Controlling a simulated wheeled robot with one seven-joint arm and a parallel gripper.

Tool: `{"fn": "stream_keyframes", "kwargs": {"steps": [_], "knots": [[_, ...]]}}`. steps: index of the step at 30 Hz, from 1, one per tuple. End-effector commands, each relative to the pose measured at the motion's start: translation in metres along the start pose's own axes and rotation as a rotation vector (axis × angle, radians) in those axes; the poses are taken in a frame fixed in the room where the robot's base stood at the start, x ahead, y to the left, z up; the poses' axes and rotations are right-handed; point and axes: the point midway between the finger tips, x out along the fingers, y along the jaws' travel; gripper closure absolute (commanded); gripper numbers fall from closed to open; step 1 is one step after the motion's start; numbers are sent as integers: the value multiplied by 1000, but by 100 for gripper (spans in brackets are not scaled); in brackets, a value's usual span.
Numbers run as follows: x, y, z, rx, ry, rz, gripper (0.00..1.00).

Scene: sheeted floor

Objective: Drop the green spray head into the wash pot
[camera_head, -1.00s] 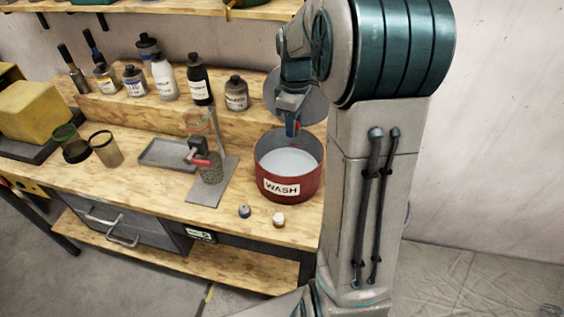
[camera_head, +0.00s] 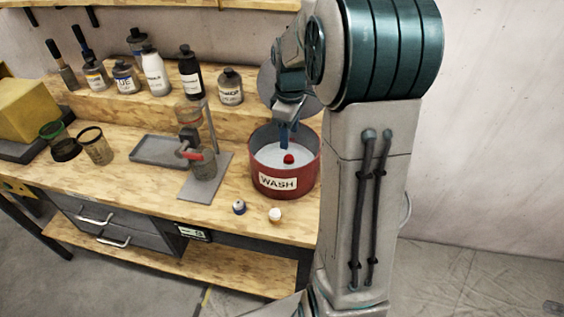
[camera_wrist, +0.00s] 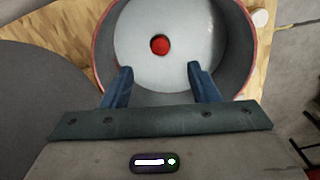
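The wash pot (camera_head: 277,183) is a round red pot with a white WASH label and pale liquid inside, at the right end of the bench. A small red piece (camera_head: 289,159) lies in it; it also shows near the pot's middle in the wrist view (camera_wrist: 160,44). My gripper (camera_head: 288,140) is above the pot, pointing down. In the wrist view its two blue fingers (camera_wrist: 160,70) are apart with nothing between them. I see no green spray head; the only piece in the pot looks red.
Several bottles (camera_head: 155,72) line the raised shelf behind. A grey tray (camera_head: 157,149) lies further left.

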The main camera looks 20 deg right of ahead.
Motion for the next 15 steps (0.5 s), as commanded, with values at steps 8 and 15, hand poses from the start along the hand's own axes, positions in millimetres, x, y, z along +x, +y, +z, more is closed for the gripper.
{"fn": "stream_keyframes", "kwargs": {"steps": [8, 15], "knots": [[-6, 0, 0, 0, 1, 2, 45], [-48, 1, -1, 0, 3, 5, 45]]}}
